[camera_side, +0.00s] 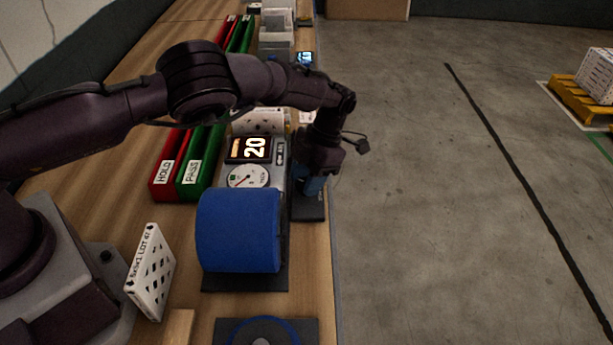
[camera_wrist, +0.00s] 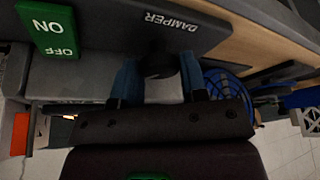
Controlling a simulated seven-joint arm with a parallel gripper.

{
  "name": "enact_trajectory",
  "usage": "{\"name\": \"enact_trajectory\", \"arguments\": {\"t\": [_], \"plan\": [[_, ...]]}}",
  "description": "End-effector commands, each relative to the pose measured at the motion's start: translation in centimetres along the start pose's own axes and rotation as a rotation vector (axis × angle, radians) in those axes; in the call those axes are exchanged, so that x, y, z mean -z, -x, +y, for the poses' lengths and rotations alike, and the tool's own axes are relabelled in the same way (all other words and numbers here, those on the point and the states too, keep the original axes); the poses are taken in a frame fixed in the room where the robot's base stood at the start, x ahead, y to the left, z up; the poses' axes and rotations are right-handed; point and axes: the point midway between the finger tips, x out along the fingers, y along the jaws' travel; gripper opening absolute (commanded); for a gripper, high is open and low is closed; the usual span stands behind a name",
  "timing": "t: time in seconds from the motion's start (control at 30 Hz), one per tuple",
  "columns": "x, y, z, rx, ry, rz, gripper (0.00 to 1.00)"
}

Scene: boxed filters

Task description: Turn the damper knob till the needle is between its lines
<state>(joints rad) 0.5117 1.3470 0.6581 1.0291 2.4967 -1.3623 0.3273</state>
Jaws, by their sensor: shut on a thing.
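The damper knob (camera_wrist: 161,66) is a dark round knob beside the DAMPER label in the wrist view. My gripper (camera_wrist: 160,80) has its two blue fingers shut on the knob, one on each side. In the side view my gripper (camera_side: 314,186) points down over a dark plate to the right of the gauge, and the knob is hidden there. The round white gauge (camera_side: 248,177) has a small green mark at its left and a thin needle. The needle is too small to tell whether it is between its lines. The display (camera_side: 249,149) above it reads 20.
A blue drum (camera_side: 238,230) stands in front of the gauge. A green ON/OFF switch (camera_wrist: 48,27) is near the label. Red HOLD (camera_side: 165,178) and green PASS (camera_side: 193,178) bins are left. A white box (camera_side: 150,272) stands at the front left.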

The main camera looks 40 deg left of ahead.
Motion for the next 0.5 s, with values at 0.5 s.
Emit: {"name": "enact_trajectory", "arguments": {"t": [0.5], "plan": [[-0.01,0.16,-0.32,-0.156,-0.371,-0.004,0.16]]}}
